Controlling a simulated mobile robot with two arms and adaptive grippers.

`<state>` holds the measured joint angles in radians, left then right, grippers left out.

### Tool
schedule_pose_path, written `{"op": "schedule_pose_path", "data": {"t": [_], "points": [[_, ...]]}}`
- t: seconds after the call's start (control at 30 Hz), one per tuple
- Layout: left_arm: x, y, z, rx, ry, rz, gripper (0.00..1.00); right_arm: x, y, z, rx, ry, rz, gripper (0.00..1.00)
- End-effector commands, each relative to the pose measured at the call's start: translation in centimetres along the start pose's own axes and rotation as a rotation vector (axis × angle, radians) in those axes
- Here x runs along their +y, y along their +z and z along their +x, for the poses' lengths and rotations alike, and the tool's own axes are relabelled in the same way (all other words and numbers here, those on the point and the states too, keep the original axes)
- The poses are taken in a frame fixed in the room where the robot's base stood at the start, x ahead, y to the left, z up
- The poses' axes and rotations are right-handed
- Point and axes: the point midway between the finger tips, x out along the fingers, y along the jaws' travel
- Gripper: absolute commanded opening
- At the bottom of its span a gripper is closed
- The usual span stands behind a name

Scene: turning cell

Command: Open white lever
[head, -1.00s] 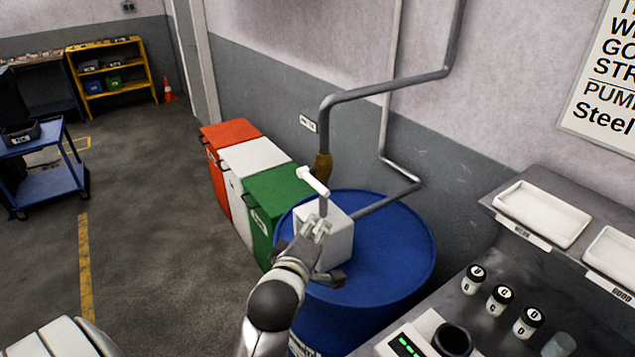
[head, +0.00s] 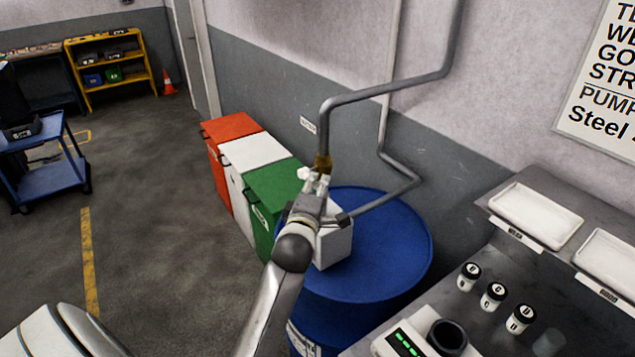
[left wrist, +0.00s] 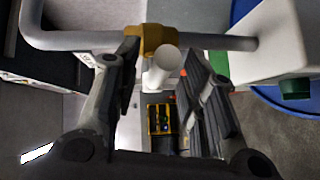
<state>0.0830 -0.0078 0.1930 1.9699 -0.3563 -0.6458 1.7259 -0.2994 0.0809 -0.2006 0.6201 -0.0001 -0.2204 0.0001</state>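The white lever (left wrist: 162,68) shows in the left wrist view as a round-ended white handle below a brass-coloured fitting (left wrist: 154,38) on a grey pipe. In the head view a small white part of the lever (head: 304,174) shows beside the fitting (head: 323,163); the rest is hidden by my gripper. My left gripper (head: 319,182) is at the lever. In the left wrist view its two fingers (left wrist: 163,75) stand apart, one on each side of the lever; firm contact cannot be told. My right gripper is not in view.
A white box (head: 335,245) stands on a blue drum (head: 395,240) close to my left gripper. Orange, white and green bins (head: 275,180) line the wall. A bench with white trays (head: 537,215) and several small jars is at the right. Open floor lies left.

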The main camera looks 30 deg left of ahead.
Motion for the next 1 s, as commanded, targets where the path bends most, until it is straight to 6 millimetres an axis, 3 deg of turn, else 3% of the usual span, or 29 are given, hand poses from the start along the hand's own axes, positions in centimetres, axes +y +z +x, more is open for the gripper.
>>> {"op": "schedule_pose_path", "data": {"t": [0.2,0.53,0.83,1.0], "points": [[0.1,0.0,1.4,0.001,0.000,0.001,0.38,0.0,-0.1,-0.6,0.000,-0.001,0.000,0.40],[-0.1,0.0,1.7,0.000,0.000,0.001,0.38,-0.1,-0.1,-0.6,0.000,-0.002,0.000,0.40],[-0.1,0.0,1.6,0.000,-0.001,0.001,0.01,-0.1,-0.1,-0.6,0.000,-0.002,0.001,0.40],[-0.1,0.0,1.6,0.000,-0.001,0.000,0.00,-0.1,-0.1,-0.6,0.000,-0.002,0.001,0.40]]}}
